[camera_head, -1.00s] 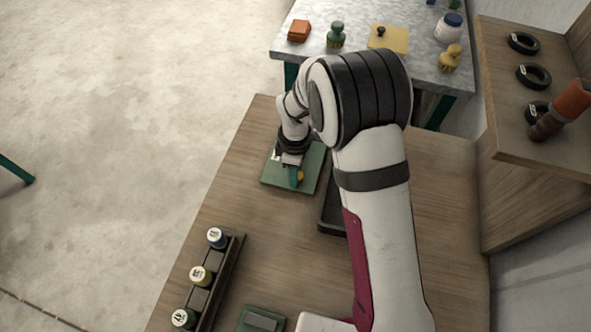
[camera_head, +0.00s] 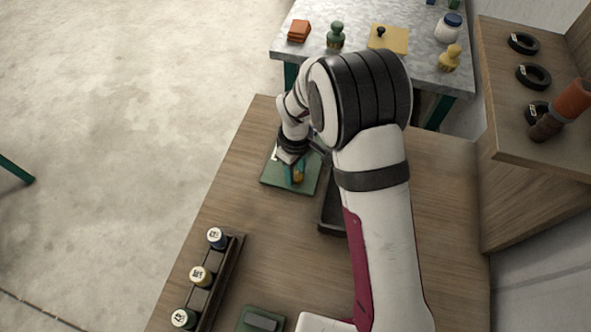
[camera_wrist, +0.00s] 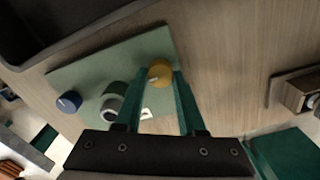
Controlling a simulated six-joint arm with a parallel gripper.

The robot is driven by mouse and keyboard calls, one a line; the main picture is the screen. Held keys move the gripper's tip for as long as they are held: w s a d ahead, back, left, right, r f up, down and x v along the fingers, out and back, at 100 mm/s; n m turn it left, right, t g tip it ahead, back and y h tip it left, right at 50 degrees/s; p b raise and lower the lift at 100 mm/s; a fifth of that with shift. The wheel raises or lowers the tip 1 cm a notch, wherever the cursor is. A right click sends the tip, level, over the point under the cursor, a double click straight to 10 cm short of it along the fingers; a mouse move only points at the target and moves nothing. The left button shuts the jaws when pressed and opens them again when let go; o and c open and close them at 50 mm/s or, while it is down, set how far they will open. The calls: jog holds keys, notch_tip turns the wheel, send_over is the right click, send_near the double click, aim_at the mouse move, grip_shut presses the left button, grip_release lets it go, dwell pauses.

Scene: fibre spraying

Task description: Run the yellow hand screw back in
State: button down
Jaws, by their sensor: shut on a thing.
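The yellow hand screw (camera_wrist: 159,72) is a round knob with a pale mark on its top. It stands on a green plate (camera_wrist: 99,72) lying on the wooden table. My gripper (camera_wrist: 160,80) has its two teal fingers on either side of the knob, shut on it. In the head view my gripper (camera_head: 294,174) points down at the plate (camera_head: 278,182), with the yellow screw (camera_head: 299,175) partly hidden by a finger.
A black tray (camera_head: 328,225) lies just right of the plate. A rack (camera_head: 233,262) of several labelled bottles stands at the front left. Behind is a grey bench (camera_head: 375,62) with small objects. A wooden shelf (camera_head: 505,85) with black rings is at the right.

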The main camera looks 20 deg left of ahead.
jog(key=m, duration=0.4)
jog(key=shift+m, duration=0.4)
jog(key=m, duration=0.4)
jog(key=shift+w+d, duration=0.1)
jog(key=m, duration=0.5)
jog(key=shift+d, duration=0.1)
jog(key=shift+m, duration=2.2)
jog(key=c, duration=0.5)
grip_release()
